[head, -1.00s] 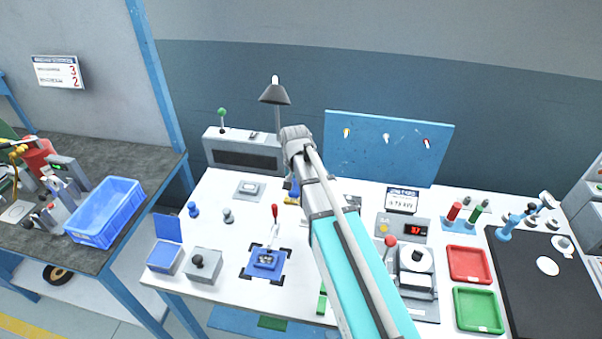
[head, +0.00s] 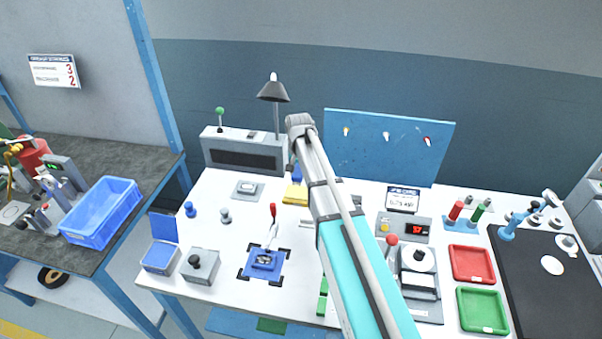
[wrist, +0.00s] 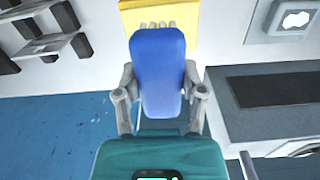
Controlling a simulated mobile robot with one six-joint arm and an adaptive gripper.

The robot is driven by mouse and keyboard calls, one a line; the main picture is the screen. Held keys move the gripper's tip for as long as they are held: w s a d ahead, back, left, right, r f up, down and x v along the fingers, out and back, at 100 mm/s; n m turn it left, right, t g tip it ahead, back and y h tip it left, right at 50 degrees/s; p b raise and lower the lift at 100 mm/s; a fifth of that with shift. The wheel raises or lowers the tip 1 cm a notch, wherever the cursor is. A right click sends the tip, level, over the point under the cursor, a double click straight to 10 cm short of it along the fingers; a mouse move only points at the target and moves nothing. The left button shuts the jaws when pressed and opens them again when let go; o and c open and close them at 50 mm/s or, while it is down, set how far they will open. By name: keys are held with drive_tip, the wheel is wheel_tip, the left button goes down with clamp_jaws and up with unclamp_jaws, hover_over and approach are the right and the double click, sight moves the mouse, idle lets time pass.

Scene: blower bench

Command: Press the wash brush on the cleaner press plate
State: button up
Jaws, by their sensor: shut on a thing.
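The wash brush (wrist: 158,75) has a blue body with pale bristles at its far end. My gripper (wrist: 160,88) is shut on it, with one grey finger on each side. A yellow block (wrist: 185,18), which may be the cleaner press plate, lies beyond the bristles. The bristles overlap its near edge in the wrist view, but I cannot tell whether they touch it. In the head view the yellow block (head: 295,194) is on the white bench beside my arm. A small blue part of the brush (head: 296,172) shows above it; my arm hides most of my gripper.
A grey box unit (head: 243,152) and a lamp (head: 273,92) stand at the back. A blue fixture with a red-handled lever (head: 266,260) is in front. A press machine (head: 418,278), red tray (head: 472,263) and green tray (head: 481,310) are at right.

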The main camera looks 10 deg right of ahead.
sight(299, 193)
drive_tip(key=shift+f, duration=0.15)
drive_tip(key=shift+f+b, duration=2.85)
drive_tip(key=shift+b, duration=0.15)
drive_tip(key=shift+f+b, duration=0.9)
drive_tip(key=shift+b, duration=0.05)
idle(1.5)
drive_tip(key=shift+r, duration=0.15)
drive_tip(key=shift+r+p, duration=3.35)
drive_tip(key=shift+p, duration=0.2)
drive_tip(key=shift+s, duration=0.15)
